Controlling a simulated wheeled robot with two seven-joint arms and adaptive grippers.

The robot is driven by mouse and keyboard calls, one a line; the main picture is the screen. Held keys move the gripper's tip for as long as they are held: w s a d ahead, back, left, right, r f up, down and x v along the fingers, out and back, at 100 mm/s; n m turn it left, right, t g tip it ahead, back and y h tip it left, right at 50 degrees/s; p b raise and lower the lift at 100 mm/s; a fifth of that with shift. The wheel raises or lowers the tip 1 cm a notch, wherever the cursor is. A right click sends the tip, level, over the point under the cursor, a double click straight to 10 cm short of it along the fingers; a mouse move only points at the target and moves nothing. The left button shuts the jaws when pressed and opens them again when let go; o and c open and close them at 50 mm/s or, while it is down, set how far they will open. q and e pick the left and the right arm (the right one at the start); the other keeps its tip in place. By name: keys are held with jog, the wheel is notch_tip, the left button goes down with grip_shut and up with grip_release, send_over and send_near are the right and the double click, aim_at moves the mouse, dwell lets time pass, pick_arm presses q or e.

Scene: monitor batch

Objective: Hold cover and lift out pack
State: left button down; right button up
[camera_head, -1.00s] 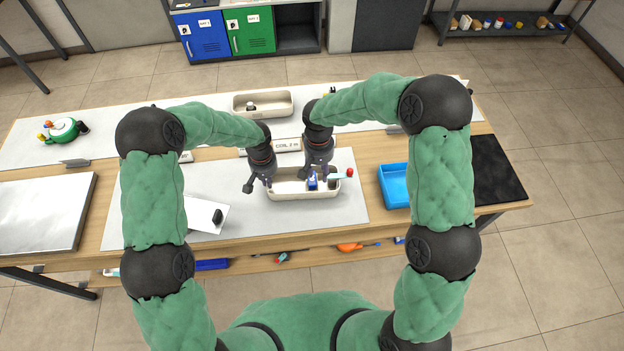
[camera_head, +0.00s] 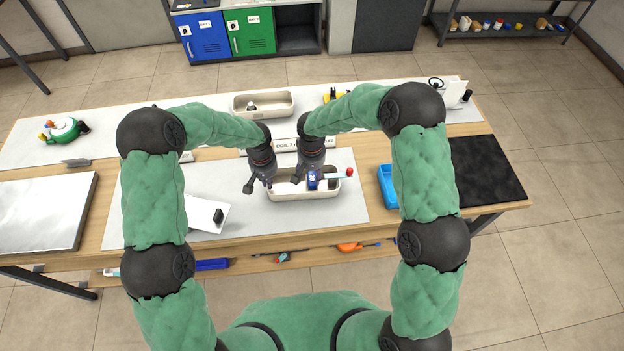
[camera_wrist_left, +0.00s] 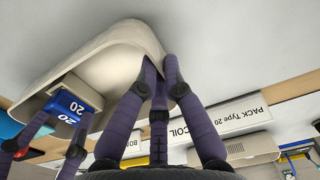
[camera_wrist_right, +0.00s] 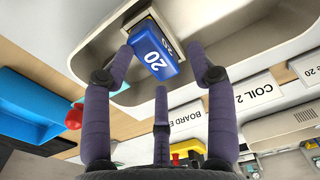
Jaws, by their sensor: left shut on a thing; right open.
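A beige tray-shaped cover (camera_head: 292,195) lies on the grey mat with its open side up. A blue pack marked 20 (camera_head: 312,180) sits in a holder inside it; the pack also shows in the right wrist view (camera_wrist_right: 152,54). My left gripper (camera_head: 267,184) is shut on the cover's left rim, seen in the left wrist view (camera_wrist_left: 163,72). My right gripper (camera_head: 306,179) is open above the cover. In the right wrist view its spread fingers (camera_wrist_right: 165,75) stand around and short of the pack, and no contact shows.
A red-tipped part (camera_head: 349,172) is at the cover's right end. A blue bin (camera_head: 387,187) stands further right. A white plate with a dark handle (camera_head: 205,217) lies to the left. Label signs (camera_head: 285,146) and another beige tray (camera_head: 289,103) stand behind.

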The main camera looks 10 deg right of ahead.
jog(key=shift+s+f, duration=0.25)
jog(key=shift+f, duration=0.3)
jog(key=shift+s+f, duration=0.25)
jog(key=shift+f, duration=0.3)
pick_arm(q)
jog(key=shift+w+d+f, duration=0.1)
jog(key=shift+w+d, duration=0.05)
jog(key=shift+w, duration=0.1)
pick_arm(e)
jog(key=shift+w+d+f, duration=0.1)
jog(key=shift+w+f, duration=0.15)
jog(key=shift+f, duration=0.05)
pick_arm(q)
jog(key=shift+s, duration=0.1)
pick_arm(e)
jog(key=shift+r, duration=0.1)
pick_arm(q)
jog(key=shift+d, duration=0.1)
pick_arm(e)
jog(key=shift+c, duration=0.4)
jog(key=shift+a+r, duration=0.1)
jog(key=shift+a, duration=0.1)
jog(key=c, duration=0.7)
jog(key=shift+w+r, duration=0.1)
jog(key=shift+r, duration=2.75)
